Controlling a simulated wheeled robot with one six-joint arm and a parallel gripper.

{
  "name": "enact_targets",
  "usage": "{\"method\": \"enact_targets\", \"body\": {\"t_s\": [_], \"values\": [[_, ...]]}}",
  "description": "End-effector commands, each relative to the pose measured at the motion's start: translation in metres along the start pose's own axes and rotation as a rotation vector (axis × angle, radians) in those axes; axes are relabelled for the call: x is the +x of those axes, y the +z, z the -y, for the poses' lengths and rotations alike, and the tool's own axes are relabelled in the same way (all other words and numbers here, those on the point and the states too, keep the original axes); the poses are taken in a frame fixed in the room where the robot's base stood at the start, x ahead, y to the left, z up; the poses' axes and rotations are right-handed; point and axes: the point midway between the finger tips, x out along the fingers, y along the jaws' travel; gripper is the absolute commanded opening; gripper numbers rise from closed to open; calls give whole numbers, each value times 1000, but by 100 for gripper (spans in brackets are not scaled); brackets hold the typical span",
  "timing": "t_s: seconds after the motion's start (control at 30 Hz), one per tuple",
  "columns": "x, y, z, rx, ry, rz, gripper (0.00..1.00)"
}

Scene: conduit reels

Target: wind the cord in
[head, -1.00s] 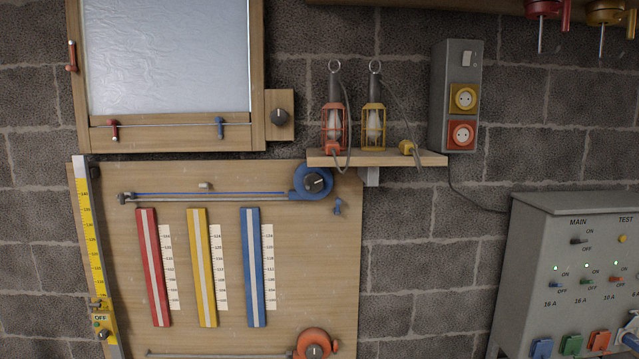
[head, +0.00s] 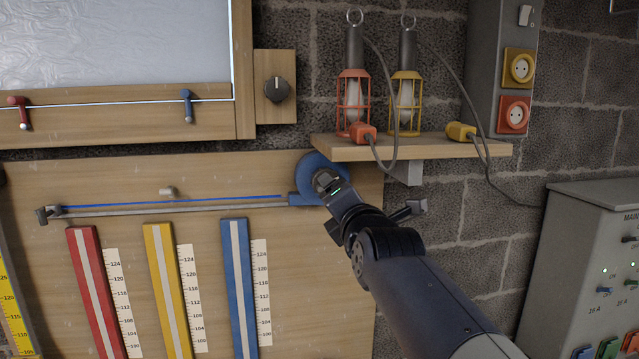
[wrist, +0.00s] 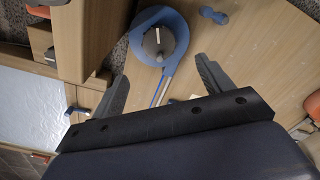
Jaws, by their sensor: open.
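The blue reel (head: 311,167) is mounted at the top right of the wooden board, partly hidden by my gripper (head: 329,205). A blue cord (head: 180,202) runs left from it above a grey rail to a small end bracket (head: 47,214). In the wrist view, the reel (wrist: 178,29) shows its grey knob (wrist: 158,42) with a pale pointer line. My gripper (wrist: 161,67) is open there, its two fingers wide apart, with the reel and knob beyond the tips. Nothing is between the fingers; they look apart from the knob.
The lamp shelf (head: 455,147) juts out just above and right of the reel, with two caged lamps and cords on it. A small blue fitting (wrist: 213,15) sits beside the reel. Red, yellow and blue strips (head: 237,290) with scales are below.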

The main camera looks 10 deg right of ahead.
Motion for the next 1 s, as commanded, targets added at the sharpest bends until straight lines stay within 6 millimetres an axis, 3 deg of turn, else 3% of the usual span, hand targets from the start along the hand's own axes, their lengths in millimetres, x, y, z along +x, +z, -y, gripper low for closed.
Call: {"method": "enact_targets", "body": {"t_s": [0.17, 0.7, 1.0], "values": [[12, 2, -2, -16, 4, 3, 75], [93, 1, -2, -14, 3, 2, 75], [108, 1, -1, -12, 3, 2, 75]]}}
